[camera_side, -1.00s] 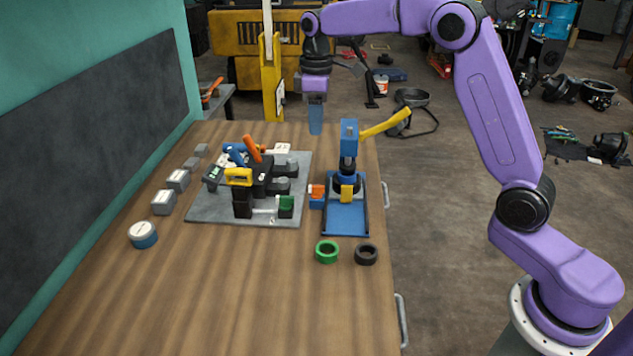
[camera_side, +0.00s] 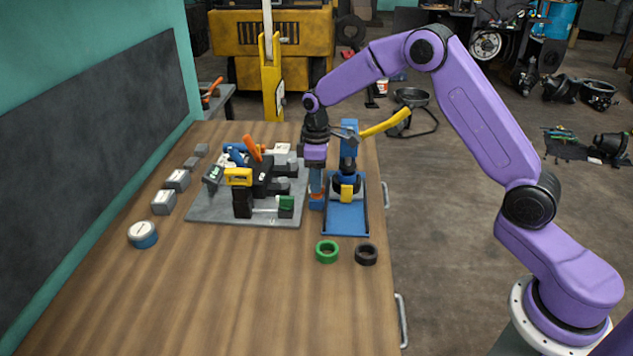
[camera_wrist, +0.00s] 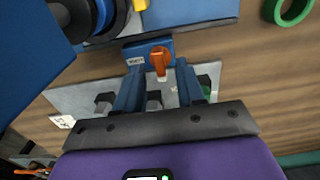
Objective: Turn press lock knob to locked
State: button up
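The press lock knob (camera_wrist: 160,54) is orange and sits on a small blue block (camera_wrist: 133,52) at the press's left side; the wrist view shows a small label beside it, too small to read surely. In the side view, the orange knob (camera_side: 317,195) is partly hidden by my fingers. The blue press (camera_side: 345,222) has a yellow lever (camera_side: 386,122) angled up to the right. My gripper (camera_wrist: 160,66) is open, pointing down, with a blue finger on either side of the knob and gaps visible. It also shows in the side view (camera_side: 316,193), close above the block.
A grey plate (camera_side: 230,216) with several fixtures lies just left of my gripper. A green ring (camera_side: 327,252) and a black ring (camera_side: 366,254) lie in front of the press. The bench's front is clear; grey blocks and a round gauge (camera_side: 143,235) lie at left.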

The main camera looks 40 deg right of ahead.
jog(key=shift+f, duration=0.75)
grip_shut()
